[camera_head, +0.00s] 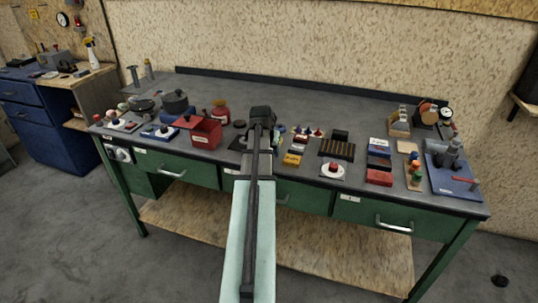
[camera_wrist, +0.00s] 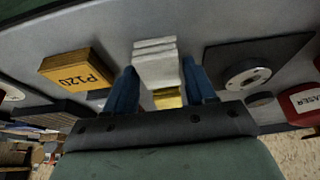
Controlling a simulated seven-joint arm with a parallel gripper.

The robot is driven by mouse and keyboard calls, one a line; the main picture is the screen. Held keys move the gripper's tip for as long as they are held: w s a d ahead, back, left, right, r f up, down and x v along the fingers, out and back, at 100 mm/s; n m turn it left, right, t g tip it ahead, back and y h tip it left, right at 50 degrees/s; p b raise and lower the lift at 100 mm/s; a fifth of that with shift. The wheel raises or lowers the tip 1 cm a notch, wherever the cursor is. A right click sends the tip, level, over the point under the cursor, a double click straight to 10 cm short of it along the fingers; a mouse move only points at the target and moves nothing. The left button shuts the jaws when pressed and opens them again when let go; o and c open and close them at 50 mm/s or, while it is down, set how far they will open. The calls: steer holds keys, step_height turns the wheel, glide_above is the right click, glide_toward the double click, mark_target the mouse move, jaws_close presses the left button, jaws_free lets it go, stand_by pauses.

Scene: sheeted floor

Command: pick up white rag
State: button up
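The white rag (camera_wrist: 155,58) is a small folded stack of white layers on the grey bench top, near the bench edge in the wrist view. My gripper (camera_wrist: 158,70) is over it, with one blue finger on each side of the rag. The fingers are apart and very close to the rag's sides; firm contact is not clear. A small gold-yellow piece (camera_wrist: 168,98) shows between the fingers, below the rag in the picture. In the head view my arm covers this spot and I cannot make out the rag.
A yellow P120 block (camera_wrist: 77,74) lies left of the rag in the wrist view. A dark plate with a round metal disc (camera_wrist: 247,75) lies to the right, with a red container (camera_wrist: 300,103) beyond. The bench (camera_head: 330,93) is crowded along its front; its back strip is clearer.

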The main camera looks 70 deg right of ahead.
steer(key=c, duration=0.7)
step_height(320, 180, up, 10)
stand_by(0.6)
